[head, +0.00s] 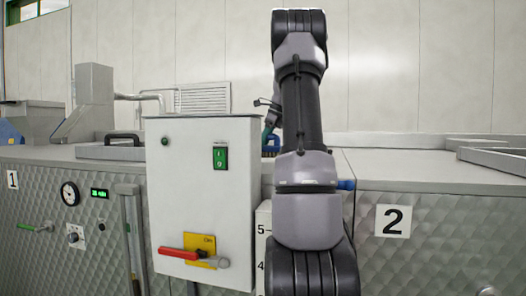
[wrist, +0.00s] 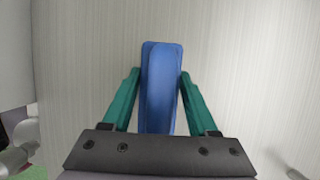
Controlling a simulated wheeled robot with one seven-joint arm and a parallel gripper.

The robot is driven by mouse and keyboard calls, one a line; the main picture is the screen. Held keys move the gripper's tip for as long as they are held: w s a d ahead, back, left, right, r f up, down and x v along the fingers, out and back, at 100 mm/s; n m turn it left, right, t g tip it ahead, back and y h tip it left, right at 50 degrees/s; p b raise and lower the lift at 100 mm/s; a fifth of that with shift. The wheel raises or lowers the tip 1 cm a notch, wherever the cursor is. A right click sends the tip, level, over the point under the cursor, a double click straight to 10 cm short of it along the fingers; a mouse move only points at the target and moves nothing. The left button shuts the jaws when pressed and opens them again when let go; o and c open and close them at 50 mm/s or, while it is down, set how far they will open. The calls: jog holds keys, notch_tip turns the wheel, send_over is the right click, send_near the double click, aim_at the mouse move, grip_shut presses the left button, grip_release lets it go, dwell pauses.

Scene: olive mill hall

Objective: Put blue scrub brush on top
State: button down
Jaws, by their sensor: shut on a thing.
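The blue scrub brush (wrist: 160,88) stands out in the middle of the wrist view, between the two green fingers of my gripper (wrist: 159,85). My gripper is shut on it. Beyond the brush is a pale, finely streaked surface (wrist: 240,60); I cannot tell whether the brush touches it. In the head view my arm hides most of the gripper; a green finger and a bit of blue (head: 270,149) show just left of the arm, above the flat metal machine top (head: 380,165).
A white control cabinet (head: 195,215) with a red handle (head: 177,253) stands in front, left of my arm. A raised metal frame (head: 490,158) is on the right machine top. A black handle (head: 124,138) is on the left. The top just right of my arm looks clear.

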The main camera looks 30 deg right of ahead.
jog(key=shift+f, duration=0.8)
jog(key=shift+c, duration=0.9)
grip_release()
jog(key=shift+f, duration=0.15)
jog(key=v, duration=1.2)
jog(key=shift+a, duration=0.1)
